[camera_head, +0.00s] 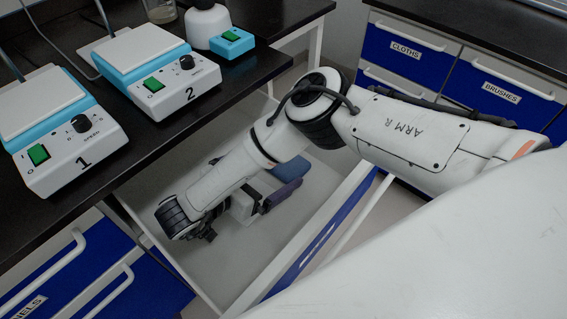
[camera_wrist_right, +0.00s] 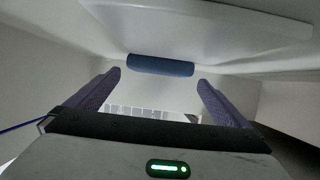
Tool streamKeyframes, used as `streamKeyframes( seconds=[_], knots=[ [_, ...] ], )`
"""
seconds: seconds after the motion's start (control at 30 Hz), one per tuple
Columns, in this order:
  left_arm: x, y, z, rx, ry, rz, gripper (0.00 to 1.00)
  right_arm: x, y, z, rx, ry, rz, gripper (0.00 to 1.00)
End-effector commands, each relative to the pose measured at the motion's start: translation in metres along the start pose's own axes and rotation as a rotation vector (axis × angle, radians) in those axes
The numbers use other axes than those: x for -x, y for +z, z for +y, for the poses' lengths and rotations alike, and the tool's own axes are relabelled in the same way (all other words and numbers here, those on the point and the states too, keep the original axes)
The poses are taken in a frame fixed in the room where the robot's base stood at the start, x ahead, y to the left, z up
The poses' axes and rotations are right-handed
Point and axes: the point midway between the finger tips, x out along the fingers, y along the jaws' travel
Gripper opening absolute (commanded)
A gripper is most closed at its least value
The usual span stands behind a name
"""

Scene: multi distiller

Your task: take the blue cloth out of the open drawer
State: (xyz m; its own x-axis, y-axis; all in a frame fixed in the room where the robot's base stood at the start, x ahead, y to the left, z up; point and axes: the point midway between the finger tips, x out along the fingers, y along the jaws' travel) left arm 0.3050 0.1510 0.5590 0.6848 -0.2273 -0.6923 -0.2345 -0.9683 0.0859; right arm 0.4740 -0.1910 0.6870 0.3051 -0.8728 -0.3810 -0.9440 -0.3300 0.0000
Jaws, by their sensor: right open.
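The blue cloth (camera_wrist_right: 160,65) is a rolled bundle lying crosswise inside the open drawer, by its inner wall in the right wrist view. In the head view it shows as a blue patch (camera_head: 290,168) just beyond my right gripper (camera_head: 283,194). The drawer (camera_head: 335,180) has a pale interior and a blue front. My right arm reaches down into it. In the wrist view the purple fingers of the right gripper (camera_wrist_right: 159,80) are spread wide and empty, with the cloth ahead between their tips. My left gripper is out of view.
The black bench (camera_head: 130,148) overhangs the drawer on the left, with two numbered stirrer units (camera_head: 62,135) (camera_head: 165,75) on it. Closed drawers labelled CLOTHS (camera_head: 405,52) and BRUSHES (camera_head: 500,92) stand at the back right. The drawer floor beside the gripper is clear.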

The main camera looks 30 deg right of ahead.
Motion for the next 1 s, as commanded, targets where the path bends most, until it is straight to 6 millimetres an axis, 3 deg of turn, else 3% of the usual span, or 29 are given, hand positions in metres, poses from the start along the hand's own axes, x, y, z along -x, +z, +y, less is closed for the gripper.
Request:
streamKeyframes(
  seconds=[0.2,0.53,0.73,1.0],
  knots=[
    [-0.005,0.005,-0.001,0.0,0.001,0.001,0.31,-0.034,0.001,0.003,0.0,0.004,-0.003,1.0],
    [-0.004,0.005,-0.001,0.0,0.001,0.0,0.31,-0.039,-0.001,0.002,0.0,0.001,-0.002,1.0],
    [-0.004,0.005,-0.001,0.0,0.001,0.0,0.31,-0.039,-0.001,0.002,0.0,0.001,-0.002,0.66],
    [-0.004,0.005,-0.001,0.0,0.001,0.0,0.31,-0.039,-0.002,0.002,-0.001,0.001,-0.001,0.64]
  ],
)
